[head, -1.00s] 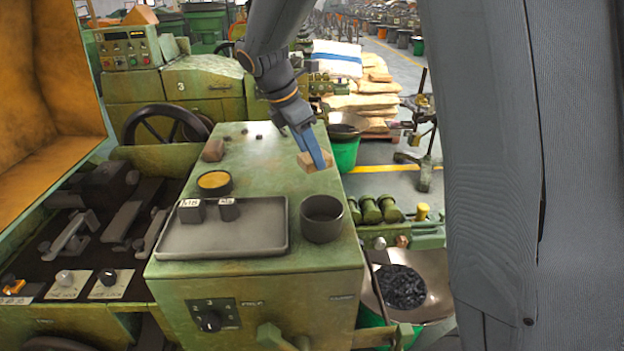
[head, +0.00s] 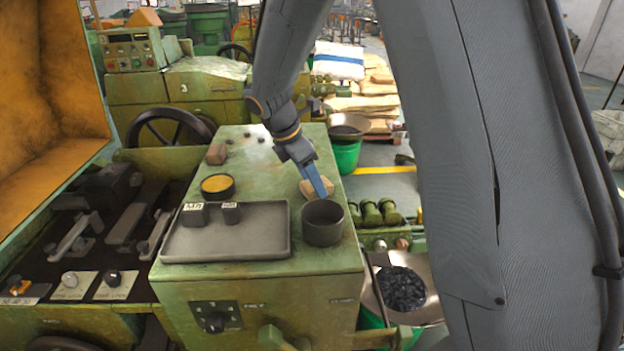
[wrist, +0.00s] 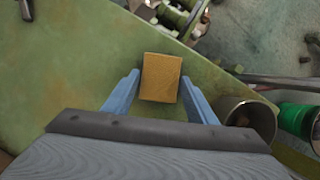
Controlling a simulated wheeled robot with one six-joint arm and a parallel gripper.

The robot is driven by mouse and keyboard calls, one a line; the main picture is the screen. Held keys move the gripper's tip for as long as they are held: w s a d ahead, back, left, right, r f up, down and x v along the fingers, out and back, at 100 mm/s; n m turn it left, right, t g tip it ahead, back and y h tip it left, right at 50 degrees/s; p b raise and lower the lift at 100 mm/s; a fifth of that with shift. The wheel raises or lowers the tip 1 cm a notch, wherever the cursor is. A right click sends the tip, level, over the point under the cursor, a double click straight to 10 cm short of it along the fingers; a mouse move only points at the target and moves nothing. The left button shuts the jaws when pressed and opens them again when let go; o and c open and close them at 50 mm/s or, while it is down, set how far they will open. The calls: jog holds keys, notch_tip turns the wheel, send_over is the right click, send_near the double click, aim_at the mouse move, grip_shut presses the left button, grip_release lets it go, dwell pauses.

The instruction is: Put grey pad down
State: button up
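A tan, squarish pad (head: 314,188) is at the right edge of the green machine top, just behind the dark round pot (head: 322,222). No pad in the frames looks clearly grey. My gripper (head: 322,188) points down at the tan pad, and its blue finger covers part of it. In the wrist view the pad (wrist: 160,77) is between the two blue fingers of my gripper (wrist: 160,84), with a gap on each side. The fingers are open. The pad looks flat on the green surface, but contact beneath it is hidden.
A grey tray (head: 225,248) with two small dark labelled blocks lies at the front of the machine top (head: 260,165). A round tin with yellow contents (head: 217,187) stands behind it. A brownish block (head: 216,154) sits farther back. The middle of the top is clear.

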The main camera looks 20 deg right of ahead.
jog(key=shift+o, duration=1.1)
jog(key=shift+r, duration=0.2)
jog(key=b+v, duration=0.2)
jog(key=v, duration=1)
jog(key=shift+s, duration=0.1)
